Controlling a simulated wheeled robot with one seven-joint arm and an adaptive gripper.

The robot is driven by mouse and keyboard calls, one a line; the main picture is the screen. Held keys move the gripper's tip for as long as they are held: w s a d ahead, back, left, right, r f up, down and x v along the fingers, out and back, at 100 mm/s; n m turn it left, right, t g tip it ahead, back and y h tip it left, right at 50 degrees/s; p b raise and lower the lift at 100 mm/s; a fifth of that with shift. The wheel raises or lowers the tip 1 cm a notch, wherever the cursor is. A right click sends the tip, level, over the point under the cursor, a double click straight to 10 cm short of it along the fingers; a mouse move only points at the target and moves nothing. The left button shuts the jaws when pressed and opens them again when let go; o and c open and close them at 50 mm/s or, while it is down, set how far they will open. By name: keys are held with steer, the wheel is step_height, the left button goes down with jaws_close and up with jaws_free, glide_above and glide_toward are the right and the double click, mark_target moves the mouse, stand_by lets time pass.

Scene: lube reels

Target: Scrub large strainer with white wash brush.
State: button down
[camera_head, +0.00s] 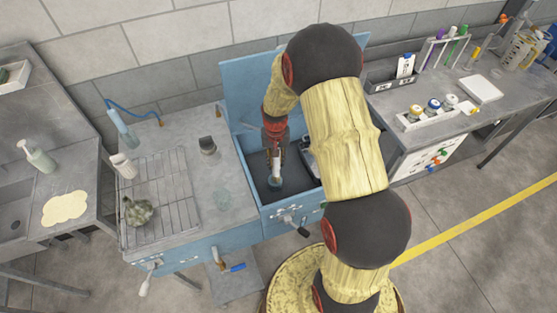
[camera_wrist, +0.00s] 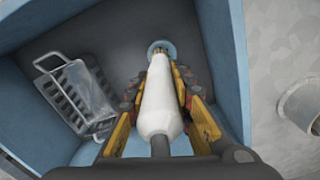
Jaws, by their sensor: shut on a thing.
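My gripper (camera_wrist: 161,82) is shut on the white wash brush (camera_wrist: 158,108). The brush points down into the dark basin of the blue wash station. Its far end is by a round pale-blue piece (camera_wrist: 163,44) on the basin floor; I cannot tell whether they touch. A grey slotted basket with wire handles (camera_wrist: 78,95), which looks like the strainer, lies to the left of the brush in the wrist view, apart from it. In the head view my gripper (camera_head: 276,160) is inside the basin, and my arm hides part of the basin's right side.
The blue basin walls (camera_wrist: 225,75) stand close around my gripper. A wire rack (camera_head: 165,195) is on the bench left of the basin. A right-hand bench (camera_head: 440,130) holds bottles.

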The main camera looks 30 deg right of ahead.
steer(key=shift+w+a, duration=0.1)
steer(key=shift+a, duration=1)
steer(key=shift+d, duration=0.1)
steer(key=shift+s+d, duration=0.2)
steer(key=shift+d, duration=0.6)
steer(key=shift+s+d, duration=0.15)
steer(key=shift+d, duration=0.6)
steer(key=shift+a, duration=0.1)
